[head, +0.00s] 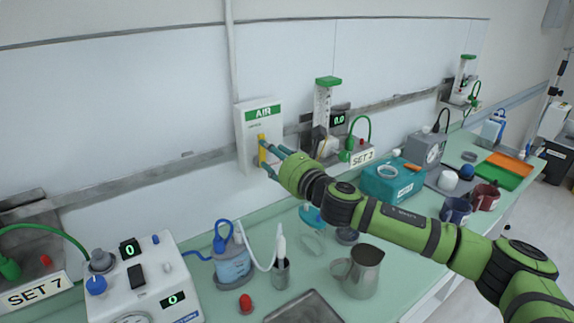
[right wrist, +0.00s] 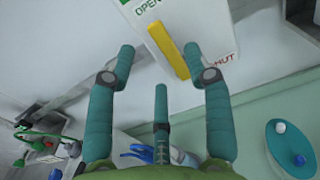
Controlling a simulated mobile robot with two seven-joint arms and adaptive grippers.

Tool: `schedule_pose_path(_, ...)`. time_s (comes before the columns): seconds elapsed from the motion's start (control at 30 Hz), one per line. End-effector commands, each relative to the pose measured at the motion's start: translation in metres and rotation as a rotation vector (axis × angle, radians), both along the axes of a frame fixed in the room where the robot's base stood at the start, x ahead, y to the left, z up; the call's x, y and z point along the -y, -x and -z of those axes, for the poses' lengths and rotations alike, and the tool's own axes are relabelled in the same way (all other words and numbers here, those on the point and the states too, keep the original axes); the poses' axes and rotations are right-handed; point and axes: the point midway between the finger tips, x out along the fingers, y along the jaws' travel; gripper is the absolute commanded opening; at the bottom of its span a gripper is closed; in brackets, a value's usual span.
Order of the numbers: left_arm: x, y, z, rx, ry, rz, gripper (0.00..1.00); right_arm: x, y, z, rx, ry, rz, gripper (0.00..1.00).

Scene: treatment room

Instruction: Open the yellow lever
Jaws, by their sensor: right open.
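The yellow lever (head: 262,141) is on a white wall panel (head: 244,125) with a green AIR label. In the right wrist view the yellow lever (right wrist: 168,49) lies slanted across the panel, with green OPEN lettering near one end and red lettering, partly hidden, near the other. My right gripper (head: 267,158) is at the lever's lower part, its fingers pointing at the panel. In the right wrist view the right gripper (right wrist: 162,62) is open, with the lever between its spread fingertips. The right fingertip is close to the lever; I cannot tell if it touches. My left gripper is not in view.
A green counter (head: 205,283) runs below the panel. A metal jug (head: 362,272), a blue-lidded bottle (head: 232,262) and a teal box (head: 392,182) stand on it. A flowmeter (head: 323,110) with a green top is on the wall to the panel's right.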

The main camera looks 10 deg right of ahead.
Motion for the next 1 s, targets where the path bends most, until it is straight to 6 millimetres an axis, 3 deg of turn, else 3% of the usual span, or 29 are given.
schedule_pose_path(0.1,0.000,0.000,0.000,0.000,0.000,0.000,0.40,0.009,0.021,0.001,0.000,0.002,0.000,0.52)
schedule_pose_path(0.33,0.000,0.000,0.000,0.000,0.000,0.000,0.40,0.020,0.048,0.001,-0.002,0.001,0.000,0.52)
schedule_pose_path(0.8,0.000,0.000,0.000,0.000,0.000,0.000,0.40,0.021,0.055,0.001,-0.004,-0.005,0.000,0.52)
schedule_pose_path(1.0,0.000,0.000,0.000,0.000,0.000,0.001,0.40,0.001,0.070,0.031,-0.132,-0.205,0.010,0.52)
